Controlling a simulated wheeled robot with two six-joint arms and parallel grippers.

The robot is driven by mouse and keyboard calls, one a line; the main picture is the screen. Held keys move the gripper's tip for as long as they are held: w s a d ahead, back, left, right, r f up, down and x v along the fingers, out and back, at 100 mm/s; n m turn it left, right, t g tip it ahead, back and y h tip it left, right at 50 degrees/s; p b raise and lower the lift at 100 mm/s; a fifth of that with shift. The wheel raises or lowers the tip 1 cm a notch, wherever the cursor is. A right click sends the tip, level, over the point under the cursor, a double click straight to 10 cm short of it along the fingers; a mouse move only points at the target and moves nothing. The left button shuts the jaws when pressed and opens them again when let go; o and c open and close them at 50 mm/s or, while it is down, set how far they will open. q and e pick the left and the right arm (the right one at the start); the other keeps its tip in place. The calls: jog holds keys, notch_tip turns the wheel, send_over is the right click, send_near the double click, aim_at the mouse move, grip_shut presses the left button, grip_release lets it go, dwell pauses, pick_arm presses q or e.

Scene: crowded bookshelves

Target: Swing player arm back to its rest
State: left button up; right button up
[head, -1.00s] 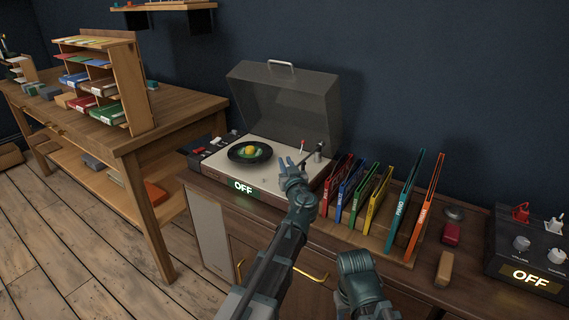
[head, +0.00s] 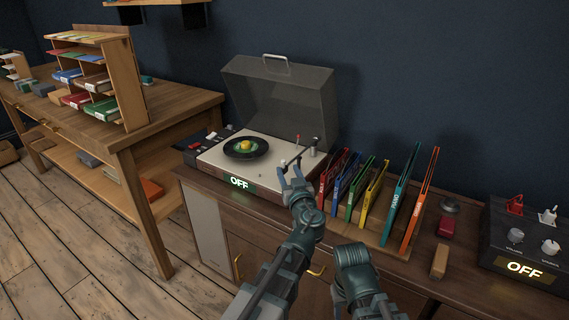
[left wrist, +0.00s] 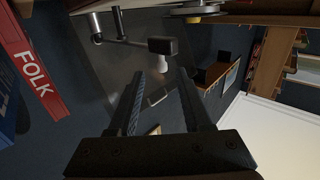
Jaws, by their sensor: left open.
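The record player (head: 225,163) stands on the cabinet with its clear lid raised and a green-lit OFF sign on its front. A black record with a yellow-green centre (head: 246,147) lies on its platter. The player arm (head: 302,155) reaches from its post at the right rear toward the front; it also shows in the left wrist view (left wrist: 130,42), with a dark head and a pale tip below it. My left gripper (head: 288,174) is open at the player's front right, near the arm's head. In the left wrist view, the head lies beyond the empty fingers (left wrist: 167,92).
Upright coloured record sleeves (head: 364,195) stand close on the right of the player. A black control box (head: 522,250) reading OFF sits at the far right. A wooden table with a sorting rack (head: 127,80) is at the left. My right forearm is low in front.

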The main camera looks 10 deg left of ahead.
pick_arm(q)
jog(key=shift+v, duration=2.7)
jog(key=s+a+f+g, duration=0.4)
jog(key=a+f+g, duration=0.1)
jog(key=f, duration=0.2)
jog(key=s+a+f+g, duration=0.3)
jog(key=a+f+g, duration=0.2)
jog(key=f, duration=0.2)
jog(key=s+d+f+m+g+h, duration=0.5)
jog(key=s+f+h, duration=0.25)
jog(key=s, duration=0.25)
jog(key=s+d+r+m+p, duration=0.1)
jog(key=d+r+p, duration=0.3)
jog(key=r+p, duration=0.4)
jog(key=s+d+r+m+g+p, duration=0.1)
jog(key=s+d+r+p, duration=0.2)
jog(key=r+p, duration=0.5)
jog(key=s+d+r+m+p, duration=0.2)
jog(key=d+r+p, duration=0.3)
jog(key=r+p, duration=0.3)
jog(key=shift+r+y+p, duration=0.2)
jog(key=shift+y+p, duration=0.2)
jog(key=shift+y, duration=0.05)
